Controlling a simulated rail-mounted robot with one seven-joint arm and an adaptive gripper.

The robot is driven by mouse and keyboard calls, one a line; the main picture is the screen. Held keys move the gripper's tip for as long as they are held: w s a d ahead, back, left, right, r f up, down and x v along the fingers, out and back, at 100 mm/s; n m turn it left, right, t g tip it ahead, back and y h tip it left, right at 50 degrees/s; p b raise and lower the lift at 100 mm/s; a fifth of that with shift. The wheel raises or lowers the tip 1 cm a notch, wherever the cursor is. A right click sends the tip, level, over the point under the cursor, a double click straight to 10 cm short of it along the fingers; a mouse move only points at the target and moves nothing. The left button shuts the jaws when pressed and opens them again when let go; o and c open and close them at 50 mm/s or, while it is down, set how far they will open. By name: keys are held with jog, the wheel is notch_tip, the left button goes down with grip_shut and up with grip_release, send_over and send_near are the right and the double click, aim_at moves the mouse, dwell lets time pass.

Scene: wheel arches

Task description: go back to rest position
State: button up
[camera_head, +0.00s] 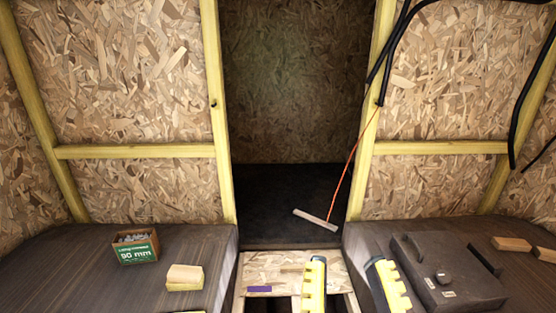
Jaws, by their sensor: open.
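My gripper (348,262) shows at the bottom centre, with its two yellow toothed fingers pointing away from me. The fingers are apart, and nothing shows between their tips. The fingers reach over the gap between the two dark arches, nearer the right one. The rest of my arm is out of view.
A box of screws (138,250) and a wood block (185,274) sit on the left arch. A dark case (448,270) and wood blocks (512,244) lie on the right arch. An orange cord (352,160) hangs to a wooden bar (316,220). Black cables (385,70) hang above.

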notch_tip(320, 180, up, 38)
jog(key=p, duration=3.7)
jog(key=shift+w+f, duration=0.15)
jog(key=shift+f, duration=0.05)
